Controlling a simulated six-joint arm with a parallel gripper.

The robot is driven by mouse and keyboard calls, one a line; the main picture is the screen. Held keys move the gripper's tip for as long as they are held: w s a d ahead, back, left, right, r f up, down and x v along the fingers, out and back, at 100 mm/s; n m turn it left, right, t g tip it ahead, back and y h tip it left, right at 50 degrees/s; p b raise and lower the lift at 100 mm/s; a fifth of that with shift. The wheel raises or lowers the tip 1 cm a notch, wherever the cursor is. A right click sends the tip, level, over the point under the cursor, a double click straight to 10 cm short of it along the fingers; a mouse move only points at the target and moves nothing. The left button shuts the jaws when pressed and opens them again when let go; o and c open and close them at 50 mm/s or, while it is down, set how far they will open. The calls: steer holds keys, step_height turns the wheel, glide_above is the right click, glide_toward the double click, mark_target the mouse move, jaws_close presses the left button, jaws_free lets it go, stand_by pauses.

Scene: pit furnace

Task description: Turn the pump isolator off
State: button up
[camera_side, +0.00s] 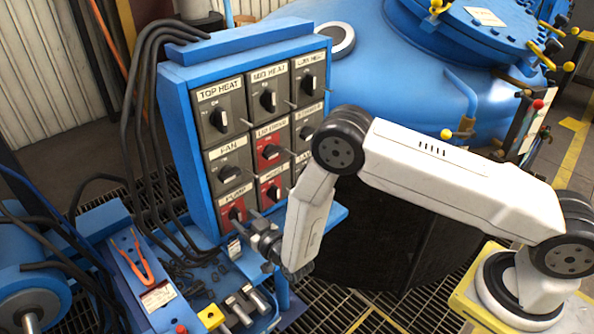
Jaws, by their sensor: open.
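The pump isolator (232,200) is the red plate labelled PUMP at the lower left of the blue switch panel. Its dark rotary knob (235,214) sits on the front of the plate. My gripper (249,220) is open at the panel's lower part, with its fingers pointing toward the pump knob from the lower right. The fingers are small and dark here, and I cannot tell whether they touch the knob or stand just short of it. The knob's exact pointer position is too small to read.
The panel (176,110) carries several other rotary switches close by, including TOP HEAT (218,120), FAN (229,173) and a red one (270,152). My arm hides the panel's lower right. Below lie a blue bench with orange-handled pliers (133,262) and a yellow block (211,316). A blue furnace vessel (400,60) stands behind.

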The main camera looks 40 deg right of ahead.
mark_target(240, 214)
steer(key=shift+w, duration=1.6)
jaws_close()
